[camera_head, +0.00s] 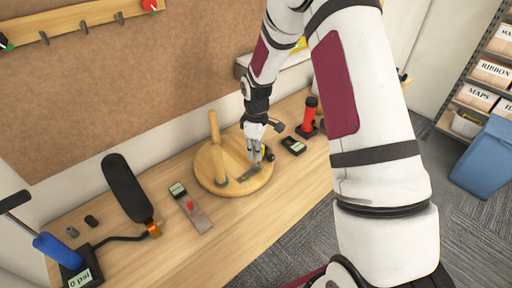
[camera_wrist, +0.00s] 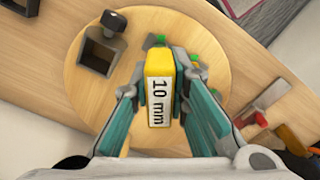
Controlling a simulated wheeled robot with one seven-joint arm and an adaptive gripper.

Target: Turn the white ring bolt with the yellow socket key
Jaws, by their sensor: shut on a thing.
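My gripper (camera_head: 256,157) is low over a round wooden board (camera_head: 212,183) on the bench. In the wrist view its teal fingers (camera_wrist: 161,88) are shut on a yellow block marked "10 mm" (camera_wrist: 159,90), which looks like the socket key. The board fills much of that view (camera_wrist: 82,65). The key's lower end is hidden beneath the block, so I cannot tell whether it touches anything. Small green parts (camera_wrist: 154,41) show just beyond the key. I cannot make out the white ring bolt in either view.
A dark open square block with a knob (camera_wrist: 101,48) stands on the board, left of the key.

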